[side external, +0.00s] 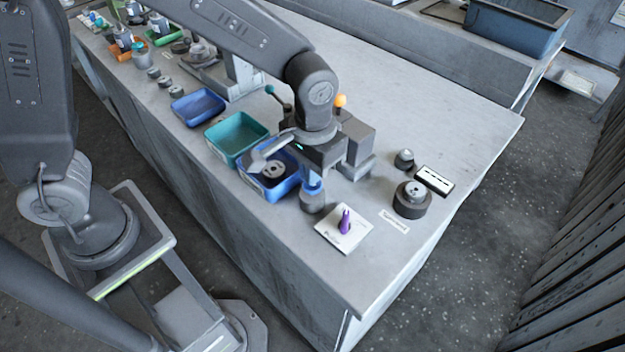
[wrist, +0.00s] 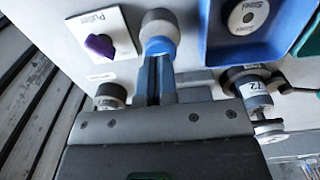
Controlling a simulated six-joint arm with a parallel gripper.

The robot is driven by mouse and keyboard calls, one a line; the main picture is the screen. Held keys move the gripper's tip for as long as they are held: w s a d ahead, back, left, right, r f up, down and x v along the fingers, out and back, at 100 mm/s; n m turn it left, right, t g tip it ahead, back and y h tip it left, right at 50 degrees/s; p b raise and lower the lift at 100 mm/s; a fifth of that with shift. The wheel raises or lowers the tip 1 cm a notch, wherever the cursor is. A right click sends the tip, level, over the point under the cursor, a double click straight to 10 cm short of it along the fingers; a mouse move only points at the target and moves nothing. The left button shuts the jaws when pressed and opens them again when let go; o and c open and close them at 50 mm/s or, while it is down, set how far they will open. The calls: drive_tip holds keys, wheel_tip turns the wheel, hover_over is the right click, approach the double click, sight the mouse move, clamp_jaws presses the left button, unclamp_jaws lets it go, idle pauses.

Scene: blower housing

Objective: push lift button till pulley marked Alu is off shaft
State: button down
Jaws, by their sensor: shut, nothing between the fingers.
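My gripper (side external: 312,184) points down at the front of the bench, its fingers shut and empty. In the wrist view the fingers (wrist: 158,62) end in blue tips at a grey round piece (wrist: 158,20); the side view shows this grey cylinder (side external: 312,202) right below them. I cannot tell whether they touch. A purple knob (side external: 345,219) stands on a white plate (side external: 330,236) beside it; the wrist view shows this knob (wrist: 99,46) too. No lift button is clearly recognisable. I cannot read Alu on any pulley; a cylinder (wrist: 255,92) in the wrist view is marked 72.
A blue tray (side external: 247,182) holds a disc (wrist: 249,15) marked Stahl. A teal tray (side external: 228,146) and another blue tray (side external: 190,112) follow. A dark round part (side external: 411,204) stands on the right. A machine block (side external: 357,140) is close behind my gripper.

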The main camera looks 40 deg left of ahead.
drive_tip(key=shift+r, duration=2.95)
drive_tip(key=s+a+r+t, duration=0.2)
drive_tip(key=s+a+r, duration=0.2)
drive_tip(key=s+a, duration=0.2)
drive_tip(key=s+a+r+t, duration=0.3)
drive_tip(key=s+a, duration=0.3)
drive_tip(key=a, duration=0.2)
drive_tip(key=shift+a+r+t, duration=0.3)
drive_tip(key=shift+a+r, duration=0.05)
drive_tip(key=shift+r, duration=0.4)
